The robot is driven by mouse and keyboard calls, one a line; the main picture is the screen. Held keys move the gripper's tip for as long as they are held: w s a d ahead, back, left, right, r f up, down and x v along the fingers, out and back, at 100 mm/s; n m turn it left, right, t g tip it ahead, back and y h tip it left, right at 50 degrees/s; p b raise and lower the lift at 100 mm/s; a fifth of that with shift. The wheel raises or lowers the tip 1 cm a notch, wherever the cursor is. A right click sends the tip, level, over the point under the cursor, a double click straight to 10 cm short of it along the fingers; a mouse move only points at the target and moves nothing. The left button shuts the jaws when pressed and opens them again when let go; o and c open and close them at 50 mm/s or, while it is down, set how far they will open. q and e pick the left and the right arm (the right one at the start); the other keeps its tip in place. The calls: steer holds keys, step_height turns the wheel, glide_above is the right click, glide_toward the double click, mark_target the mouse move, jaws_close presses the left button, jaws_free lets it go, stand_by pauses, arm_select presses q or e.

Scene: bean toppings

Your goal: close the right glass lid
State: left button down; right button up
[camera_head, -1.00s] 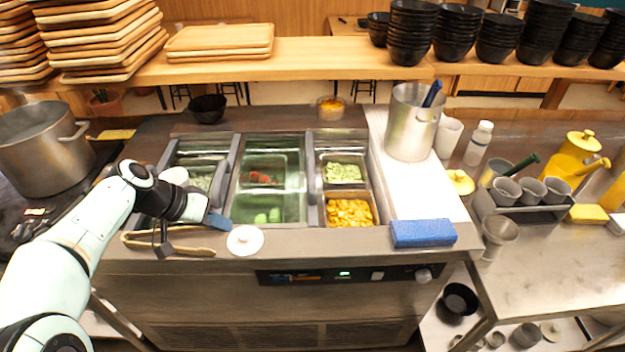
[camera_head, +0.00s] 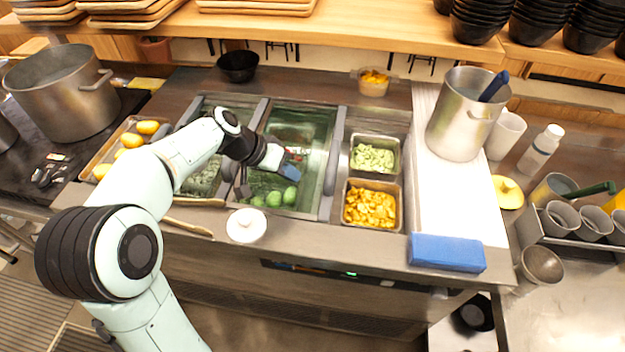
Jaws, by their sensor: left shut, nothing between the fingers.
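The counter unit has three topping sections side by side. A greenish glass lid (camera_head: 312,122) with a grey bar (camera_head: 333,170) along its right edge lies over the middle section. The right section is uncovered, with a pan of pale green cubes (camera_head: 373,157) and a pan of yellow pieces (camera_head: 370,207). My left gripper (camera_head: 291,164) is shut and empty, above the middle section and left of the grey bar. I cannot tell whether it touches the glass. My arm hides part of the left and middle sections. My right gripper is not in view.
A white round lid (camera_head: 246,225) and wooden tongs (camera_head: 188,227) lie on the front edge. A blue block (camera_head: 446,252) sits at the front right. A metal pot (camera_head: 458,115) stands on the white board (camera_head: 440,195). A black bowl (camera_head: 238,66) is behind.

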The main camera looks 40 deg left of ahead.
mark_target(313, 192)
arm_select(q)
steer(key=shift+x, duration=1.1)
steer(key=d, duration=0.1)
steer(key=w+d, duration=0.1)
steer(key=d, duration=0.1)
steer(key=shift+f, duration=0.1)
steer(key=shift+w+d+p, duration=0.2)
steer(key=shift+d+p, duration=0.1)
steer(key=shift+d, duration=0.15)
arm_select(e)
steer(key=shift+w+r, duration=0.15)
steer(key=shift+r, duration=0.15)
arm_select(q)
steer(key=shift+d, duration=0.1)
